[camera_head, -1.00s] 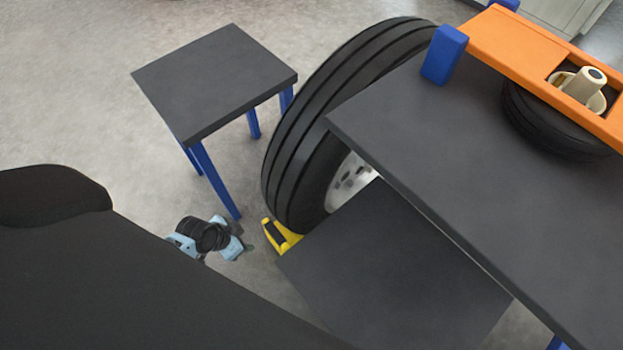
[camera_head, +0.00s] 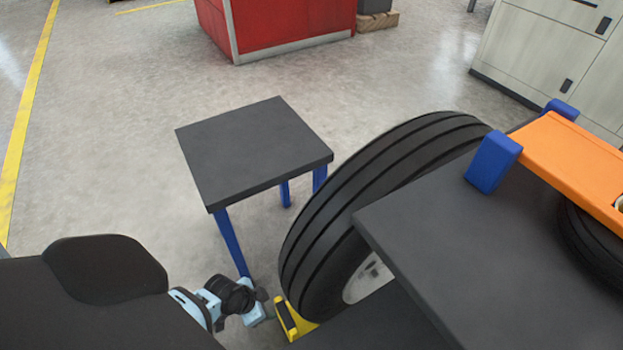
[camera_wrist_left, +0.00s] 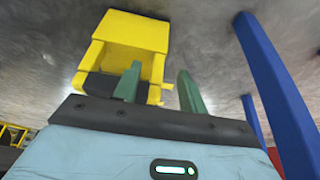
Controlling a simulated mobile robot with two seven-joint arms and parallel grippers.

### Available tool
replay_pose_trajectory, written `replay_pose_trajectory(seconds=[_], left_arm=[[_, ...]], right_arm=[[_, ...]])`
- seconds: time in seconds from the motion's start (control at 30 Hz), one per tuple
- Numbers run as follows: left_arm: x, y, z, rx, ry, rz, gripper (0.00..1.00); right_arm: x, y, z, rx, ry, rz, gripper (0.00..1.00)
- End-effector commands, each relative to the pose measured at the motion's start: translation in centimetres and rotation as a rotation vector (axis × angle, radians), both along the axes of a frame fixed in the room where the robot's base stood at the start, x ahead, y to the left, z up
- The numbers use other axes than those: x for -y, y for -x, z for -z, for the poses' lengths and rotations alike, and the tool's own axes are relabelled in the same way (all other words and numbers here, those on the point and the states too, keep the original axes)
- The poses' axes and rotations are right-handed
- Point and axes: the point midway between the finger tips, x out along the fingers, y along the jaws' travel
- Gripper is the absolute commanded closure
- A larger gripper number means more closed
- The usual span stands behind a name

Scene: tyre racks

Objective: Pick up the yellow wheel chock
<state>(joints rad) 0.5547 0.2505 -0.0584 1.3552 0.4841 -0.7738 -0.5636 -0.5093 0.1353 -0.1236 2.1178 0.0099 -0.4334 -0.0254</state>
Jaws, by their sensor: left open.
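The yellow wheel chock (camera_head: 301,327) sits on the floor against the foot of the big upright tyre (camera_head: 345,215). It also shows large in the left wrist view (camera_wrist_left: 130,32), with a dark inset on its underside in the picture. My left gripper (camera_head: 262,306) is low by the floor, just left of the chock, open and empty. In the left wrist view one green finger of the left gripper (camera_wrist_left: 158,86) overlaps the chock in the picture; the other is to its right. I cannot tell whether a finger touches it. My right gripper is not in view.
A small dark table (camera_head: 250,150) with blue legs stands just behind the left gripper; one blue leg (camera_wrist_left: 278,95) is close in the wrist view. A larger dark table (camera_head: 450,225) with an orange frame (camera_head: 575,165) overhangs at the right.

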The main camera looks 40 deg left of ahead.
Motion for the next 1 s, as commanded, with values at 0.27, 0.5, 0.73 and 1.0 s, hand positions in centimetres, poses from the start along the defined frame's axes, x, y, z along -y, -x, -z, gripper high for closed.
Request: replay_pose_trajectory(seconds=[0.27,0.5,0.73,1.0], left_arm=[[0.8,-1.3,3.4,-0.005,0.003,-0.003,0.58],[0.9,-1.9,4.4,-0.001,0.000,-0.001,0.58],[0.9,-1.9,4.3,-0.001,0.000,0.000,0.71],[0.9,-1.9,4.3,-0.001,0.000,-0.001,1.00]], right_arm=[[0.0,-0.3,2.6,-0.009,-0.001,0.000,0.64],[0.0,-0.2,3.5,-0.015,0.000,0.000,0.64],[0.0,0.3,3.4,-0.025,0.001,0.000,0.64],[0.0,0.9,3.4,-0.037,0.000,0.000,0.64]])
